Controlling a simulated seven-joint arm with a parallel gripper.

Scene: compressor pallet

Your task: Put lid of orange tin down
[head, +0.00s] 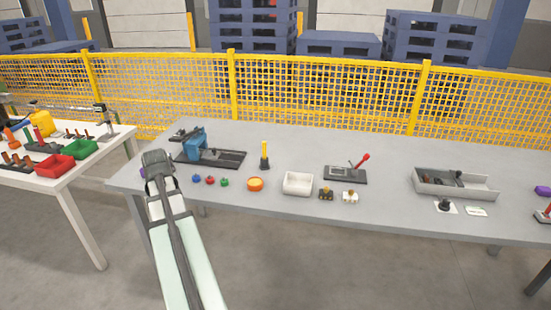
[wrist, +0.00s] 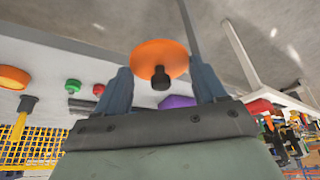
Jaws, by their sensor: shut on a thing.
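The orange lid (wrist: 158,57) with its black knob (wrist: 161,78) shows in the wrist view between the fingers of my gripper (wrist: 160,72), which is shut on it. The lid is held clear of the table as far as I can tell. The orange tin (head: 255,184) stands on the grey table in the head view, right of my arm; it also shows at the left of the wrist view (wrist: 14,77). In the head view my arm (head: 160,165) is at the table's left end and hides the gripper and the lid.
Blue, red and green knobbed pieces (head: 210,181) lie between my arm and the tin. A blue device (head: 194,144) stands behind them. A white bin (head: 298,183) is right of the tin. A purple object (wrist: 178,101) shows near the fingers. Bare grey table (head: 245,207) lies in front.

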